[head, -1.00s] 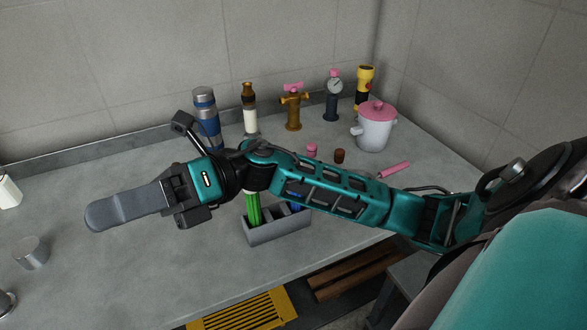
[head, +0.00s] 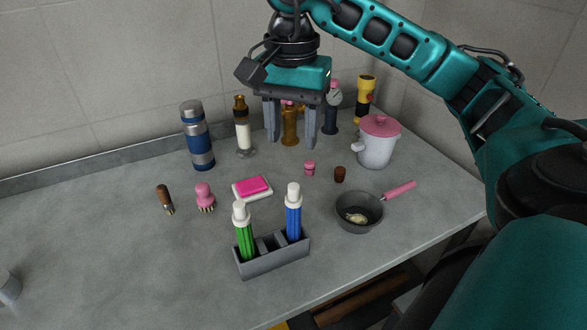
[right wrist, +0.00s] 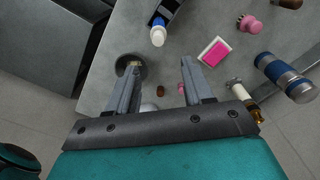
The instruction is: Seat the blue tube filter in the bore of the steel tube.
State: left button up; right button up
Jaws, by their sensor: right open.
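The blue tube filter (head: 293,222), a blue cylinder with a white top, stands upright in the right end of a grey holder (head: 272,264). It also shows in the right wrist view (right wrist: 158,33), beyond the fingertips. A steel cylinder (head: 9,288), perhaps the steel tube, is cut off by the left edge of the head view; its bore is not clear. My right gripper (head: 291,142) is open and empty, pointing down above the back of the counter, behind the holder; it also shows in the right wrist view (right wrist: 160,65). My left gripper is not in view.
A green tube (head: 243,235) stands in the holder's left end. A pan (head: 358,218), a pink-lidded pot (head: 377,150), a pink sponge (head: 252,187), brushes and a blue flask (head: 198,140) surround it. A brass tap (head: 290,130) is behind my fingers. The counter's left is mostly clear.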

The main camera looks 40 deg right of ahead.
send_over(293, 186)
notch_tip(293, 186, down, 4)
jog(key=shift+w+d+f+b, duration=0.1)
jog(key=shift+w+f+b, duration=0.05)
jog(key=shift+b, duration=0.15)
jog(key=shift+s+f, duration=0.2)
jog(key=shift+f, duration=2.75)
jog(key=shift+c, duration=0.2)
grip_shut()
